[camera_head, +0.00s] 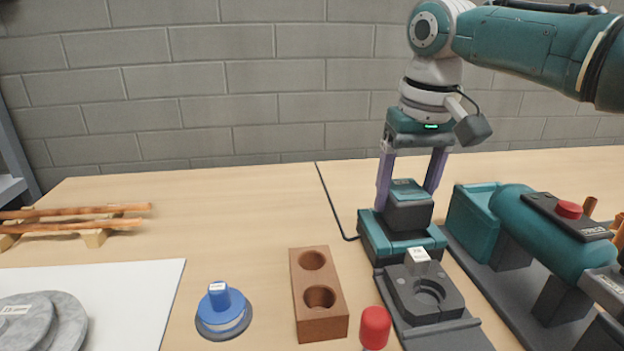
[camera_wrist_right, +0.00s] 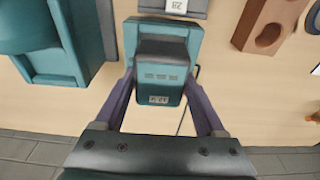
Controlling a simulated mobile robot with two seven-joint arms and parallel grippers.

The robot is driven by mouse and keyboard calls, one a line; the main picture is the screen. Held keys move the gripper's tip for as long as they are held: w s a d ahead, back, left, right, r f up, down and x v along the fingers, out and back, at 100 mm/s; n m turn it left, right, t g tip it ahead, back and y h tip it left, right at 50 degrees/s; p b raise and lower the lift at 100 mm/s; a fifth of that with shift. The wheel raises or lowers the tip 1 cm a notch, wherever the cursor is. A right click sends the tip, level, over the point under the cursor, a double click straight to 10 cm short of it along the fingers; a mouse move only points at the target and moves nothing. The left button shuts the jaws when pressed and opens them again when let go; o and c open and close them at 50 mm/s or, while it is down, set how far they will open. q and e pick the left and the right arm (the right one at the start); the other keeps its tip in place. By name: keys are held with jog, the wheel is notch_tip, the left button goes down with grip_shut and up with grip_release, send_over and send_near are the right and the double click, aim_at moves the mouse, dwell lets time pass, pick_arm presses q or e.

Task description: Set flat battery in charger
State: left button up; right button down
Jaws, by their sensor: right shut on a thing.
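The battery (camera_head: 408,214), a dark block with a teal top, is upright between the purple fingers of my right gripper (camera_head: 409,200). The right gripper is shut on it from above. The battery is at the teal charger (camera_head: 375,242), a low base with a black cable. I cannot tell whether it is fully seated or just above the base. In the right wrist view the battery (camera_wrist_right: 160,78) lies between both fingers (camera_wrist_right: 160,95), with the charger (camera_wrist_right: 190,30) behind it. My left gripper is out of view.
A black fixture (camera_head: 430,318) with a white tag stands in front of the charger. A teal machine (camera_head: 545,235) with a red button is close on the right. A brown two-hole block (camera_head: 322,325), blue-handled part (camera_head: 222,312) and red knob (camera_head: 375,326) are in front.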

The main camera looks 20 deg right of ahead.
jog(key=shift+f+b, duration=0.5)
jog(key=shift+f, duration=0.7)
grip_release()
jog(key=shift+s, duration=0.1)
